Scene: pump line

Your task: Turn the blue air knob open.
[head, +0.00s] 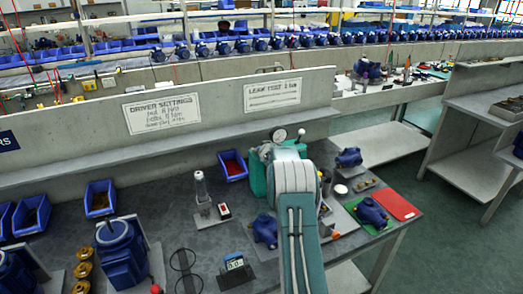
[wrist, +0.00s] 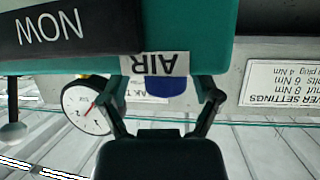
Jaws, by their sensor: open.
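The blue air knob (wrist: 165,88) shows in the wrist view, under a white AIR label (wrist: 155,64) on a teal body (wrist: 270,18). The wrist picture is upside down, so the lettering is inverted. My gripper (wrist: 161,94) is open, with one finger on each side of the knob and gaps between. I cannot tell how deep the fingers reach. A round white gauge (wrist: 87,106) is left of the fingers. In the head view my arm hides the knob and gripper; the gauge (head: 278,135) and part of the teal body (head: 257,176) show behind it.
A concrete panel with signs (head: 161,113) stands behind the bench (head: 205,258). Open floor (head: 450,250) lies to the right.

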